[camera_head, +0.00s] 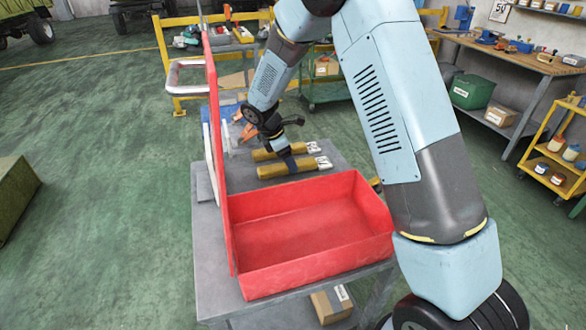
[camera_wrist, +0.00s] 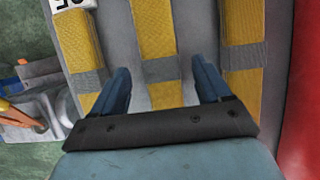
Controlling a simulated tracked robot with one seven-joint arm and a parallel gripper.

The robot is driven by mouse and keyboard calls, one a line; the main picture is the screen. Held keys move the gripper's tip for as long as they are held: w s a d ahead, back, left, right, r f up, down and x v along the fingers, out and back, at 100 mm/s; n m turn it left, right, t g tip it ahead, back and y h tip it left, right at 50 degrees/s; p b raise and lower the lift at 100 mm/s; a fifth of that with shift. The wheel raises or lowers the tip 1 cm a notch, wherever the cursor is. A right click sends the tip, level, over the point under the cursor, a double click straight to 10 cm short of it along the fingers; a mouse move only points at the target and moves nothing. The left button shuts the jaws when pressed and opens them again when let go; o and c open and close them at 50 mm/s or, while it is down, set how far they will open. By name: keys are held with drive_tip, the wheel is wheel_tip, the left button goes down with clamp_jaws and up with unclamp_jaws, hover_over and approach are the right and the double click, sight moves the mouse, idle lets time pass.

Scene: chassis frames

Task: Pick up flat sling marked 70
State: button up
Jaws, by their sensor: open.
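Three flat yellow slings with grey bands lie side by side in the wrist view: a left one (camera_wrist: 78,38), a middle one (camera_wrist: 154,30) and a right one (camera_wrist: 242,40). In the head view, two slings with white tags show, a far one (camera_head: 264,154) and a near one (camera_head: 272,171). My gripper (camera_wrist: 161,68) is open, its blue fingers on either side of the middle sling. It also shows in the head view (camera_head: 287,160), partly hiding the slings.
A red open bin (camera_head: 318,268) stands on the grey table (camera_head: 204,232), in front of the slings, with a tall red panel (camera_head: 217,150) at its left. Tools lie left of the slings in the wrist view. A workbench and a yellow cart (camera_head: 553,158) stand at right.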

drive_tip(key=shift+x, duration=1.2)
drive_tip(key=c, duration=1.3)
drive_tip(key=shift+w+r, duration=0.1)
drive_tip(key=shift+r, duration=0.05)
